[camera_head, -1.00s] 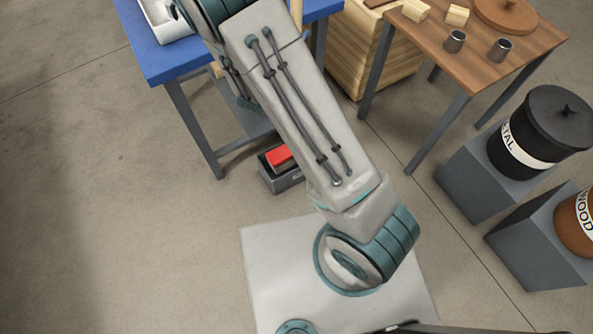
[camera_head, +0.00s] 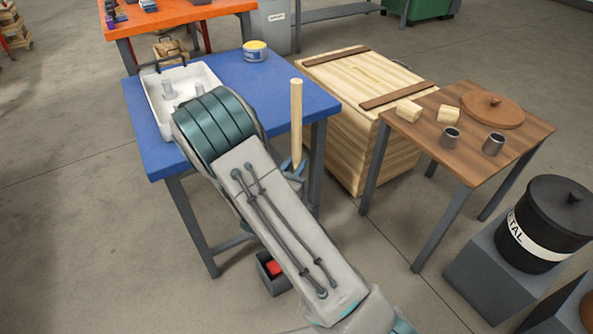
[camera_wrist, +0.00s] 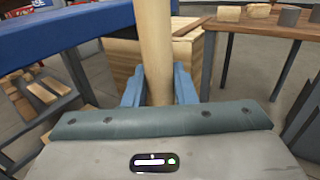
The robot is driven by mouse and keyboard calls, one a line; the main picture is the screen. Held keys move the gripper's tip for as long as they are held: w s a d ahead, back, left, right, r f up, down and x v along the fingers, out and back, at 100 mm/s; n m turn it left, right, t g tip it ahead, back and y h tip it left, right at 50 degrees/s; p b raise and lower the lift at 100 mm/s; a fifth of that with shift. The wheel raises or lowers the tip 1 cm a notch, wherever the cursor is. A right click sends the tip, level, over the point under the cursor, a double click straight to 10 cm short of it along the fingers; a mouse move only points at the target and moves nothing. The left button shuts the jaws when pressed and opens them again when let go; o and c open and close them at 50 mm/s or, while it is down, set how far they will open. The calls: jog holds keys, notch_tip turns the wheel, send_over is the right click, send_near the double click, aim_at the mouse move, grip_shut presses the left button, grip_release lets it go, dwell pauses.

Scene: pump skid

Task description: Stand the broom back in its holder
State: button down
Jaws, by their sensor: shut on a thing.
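The broom's pale wooden handle (camera_head: 296,120) stands near upright at the right front corner of the blue table in the head view. My gripper (camera_head: 293,165) is shut on this handle, with a blue finger on either side. In the wrist view the handle (camera_wrist: 155,50) rises between the fingers of my gripper (camera_wrist: 158,85). The broom's lower end is hidden behind my arm and wrist. I cannot pick out the holder in either view.
The blue table (camera_head: 275,90) bears a white tray (camera_head: 160,108) and a yellow-topped tin (camera_head: 255,50). A wooden crate (camera_head: 345,110) stands close to the handle's right. A brown table (camera_head: 440,150) and a black METAL drum (camera_head: 545,225) are further right. Floor is open at left.

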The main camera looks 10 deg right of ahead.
jog(key=shift+f, duration=0.8)
jog(key=c, duration=1.2)
grip_release()
